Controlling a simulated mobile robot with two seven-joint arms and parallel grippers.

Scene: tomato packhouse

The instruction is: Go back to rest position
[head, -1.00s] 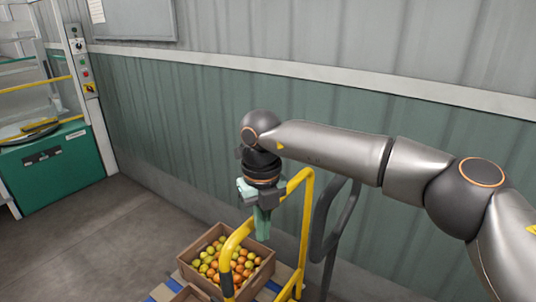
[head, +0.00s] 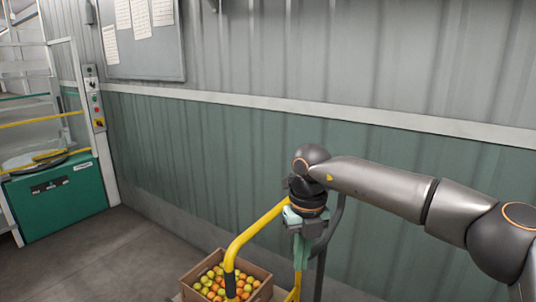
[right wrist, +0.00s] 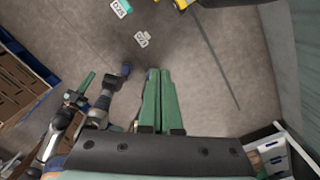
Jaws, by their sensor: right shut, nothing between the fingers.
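My right gripper (head: 301,262) hangs downward at the end of my right arm, which comes in from the right in the head view. The head view does not show the left gripper.
A wooden crate of tomatoes (head: 262,274) sits by the yellow rail. A green corrugated wall (head: 200,150) stands behind. A green machine (head: 55,200) is at far left. In the right wrist view, blue pallets (right wrist: 45,73) lie left and a pale crate (right wrist: 297,152) is lower right.

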